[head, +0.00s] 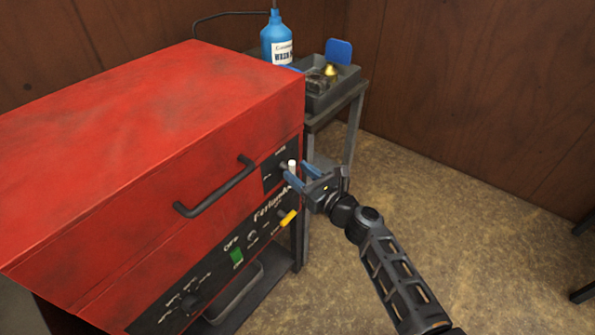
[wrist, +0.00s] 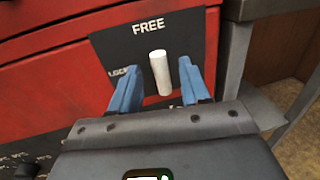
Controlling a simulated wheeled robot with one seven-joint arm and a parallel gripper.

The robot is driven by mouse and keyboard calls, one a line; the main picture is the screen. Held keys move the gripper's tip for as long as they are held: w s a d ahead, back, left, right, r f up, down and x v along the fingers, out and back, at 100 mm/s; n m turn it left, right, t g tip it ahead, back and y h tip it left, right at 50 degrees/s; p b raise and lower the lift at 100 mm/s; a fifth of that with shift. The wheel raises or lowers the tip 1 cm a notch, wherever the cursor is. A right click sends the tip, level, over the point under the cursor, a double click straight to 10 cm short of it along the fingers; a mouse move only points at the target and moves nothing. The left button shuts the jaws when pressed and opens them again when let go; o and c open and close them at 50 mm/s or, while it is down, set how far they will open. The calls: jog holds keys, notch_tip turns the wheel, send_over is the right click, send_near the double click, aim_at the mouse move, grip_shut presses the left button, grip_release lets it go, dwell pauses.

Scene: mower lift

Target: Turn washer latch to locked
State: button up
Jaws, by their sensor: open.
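The washer is a red box (head: 150,150) with a black bar handle (head: 215,190) on its front. Its latch is a white stick (wrist: 160,72) on a black plate (wrist: 205,30), upright and pointing at the word FREE. Part of another label, starting "LOC", shows at the left of the plate. The latch also shows in the head view (head: 292,168). My gripper (wrist: 155,82) is open, with one blue finger on each side of the latch. The fingers look apart from it; I cannot tell how deep they reach around it.
Below the latch is a control panel (head: 185,300) with a green switch (head: 236,256) and a yellow one (head: 288,218). Behind the washer, a grey stand (head: 340,103) holds a tray with small parts, and a blue bottle (head: 275,42) is near it.

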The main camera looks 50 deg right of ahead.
jog(key=shift+w, duration=0.5)
grip_shut()
